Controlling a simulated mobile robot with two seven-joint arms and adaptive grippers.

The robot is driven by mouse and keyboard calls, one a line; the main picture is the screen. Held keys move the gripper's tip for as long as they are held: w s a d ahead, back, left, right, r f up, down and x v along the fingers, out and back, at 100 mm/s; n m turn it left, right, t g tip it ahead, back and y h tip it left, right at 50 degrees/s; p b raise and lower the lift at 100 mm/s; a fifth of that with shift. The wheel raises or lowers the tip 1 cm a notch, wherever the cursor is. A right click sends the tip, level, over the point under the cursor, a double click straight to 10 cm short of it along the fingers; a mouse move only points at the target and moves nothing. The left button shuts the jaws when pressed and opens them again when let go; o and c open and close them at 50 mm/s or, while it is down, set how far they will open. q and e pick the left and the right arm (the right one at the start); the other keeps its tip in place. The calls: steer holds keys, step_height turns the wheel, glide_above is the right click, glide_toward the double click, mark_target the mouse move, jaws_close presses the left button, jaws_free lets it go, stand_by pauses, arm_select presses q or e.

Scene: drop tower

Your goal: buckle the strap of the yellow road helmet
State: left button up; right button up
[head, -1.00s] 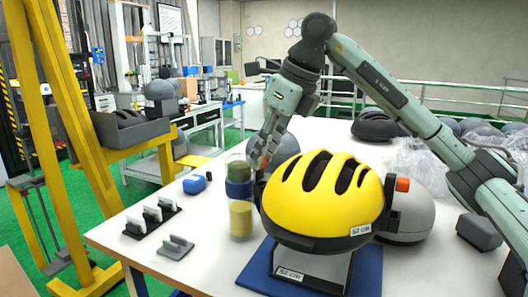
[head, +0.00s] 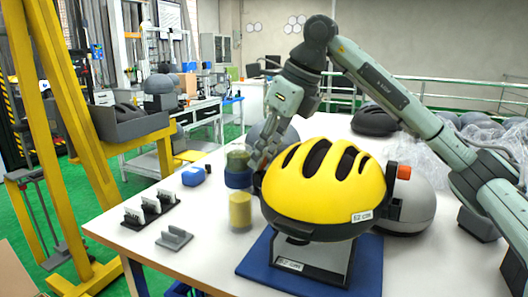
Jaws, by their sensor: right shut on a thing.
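The yellow road helmet (head: 322,200) has dark vents and a small white label. It sits on a grey stand (head: 310,258) on a blue mat (head: 258,262). An orange piece on a dark mount (head: 404,172) stands at the helmet's right side. My right gripper (head: 260,160) reaches down at the helmet's upper left edge, close behind the jar. It is shut on what seems to be the helmet strap, but its fingertips are partly hidden and the held part is unclear. The rest of the strap is hidden. My left gripper is out of view.
A grey helmet (head: 412,205) is close behind on the right. A yellow frame (head: 62,130) stands beyond the table's left edge.

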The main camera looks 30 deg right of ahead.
steer(key=shift+f, duration=0.3)
stand_by(0.5)
steer(key=o, duration=0.8)
steer(key=shift+o, duration=0.2)
steer(key=v, duration=1.2)
